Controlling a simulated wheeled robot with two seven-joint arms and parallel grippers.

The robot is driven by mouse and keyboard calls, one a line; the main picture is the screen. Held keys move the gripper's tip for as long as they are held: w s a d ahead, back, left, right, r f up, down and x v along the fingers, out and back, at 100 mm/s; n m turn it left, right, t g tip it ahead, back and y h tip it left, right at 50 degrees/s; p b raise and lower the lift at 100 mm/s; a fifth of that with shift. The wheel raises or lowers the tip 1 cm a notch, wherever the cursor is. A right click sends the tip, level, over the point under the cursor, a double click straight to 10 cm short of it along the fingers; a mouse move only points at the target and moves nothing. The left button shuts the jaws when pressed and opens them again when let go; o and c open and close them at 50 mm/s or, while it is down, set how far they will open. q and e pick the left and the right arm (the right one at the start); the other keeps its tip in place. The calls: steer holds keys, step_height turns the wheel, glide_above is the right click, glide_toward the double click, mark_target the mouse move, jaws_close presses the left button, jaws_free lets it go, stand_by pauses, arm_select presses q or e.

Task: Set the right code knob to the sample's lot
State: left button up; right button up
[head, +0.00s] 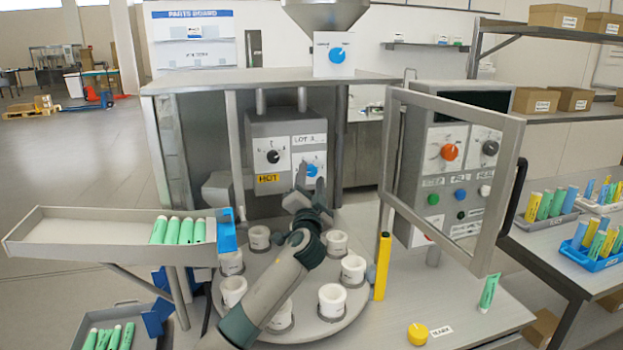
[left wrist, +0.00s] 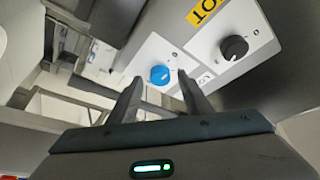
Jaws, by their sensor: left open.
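The blue code knob (head: 312,170) sits on a white plate at the right of the grey machine head, below a label (head: 309,139) that seems to read LOT 3. My left gripper (head: 311,186) is open just in front of it and partly covers it. In the left wrist view the blue knob (left wrist: 160,75) shows between and beyond the open fingertips (left wrist: 159,88); contact cannot be made out. A black knob (head: 273,157) with a yellow HOT label is beside it. A green tube (head: 489,292) stands on the right table; its lot print is unreadable. My right gripper is out of view.
A turntable (head: 338,325) with several white cups lies below my left arm. An open framed door (head: 510,180) and a control panel (head: 460,160) stand to the right. A tray (head: 90,232) with green tubes is left.

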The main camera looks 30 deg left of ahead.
arm_select(q)
steer(key=shift+w+a+r, duration=0.1)
steer(key=shift+w+a, duration=0.05)
steer(key=shift+w, duration=0.1)
steer(key=c, duration=1.1)
steer(key=shift+o, duration=0.2)
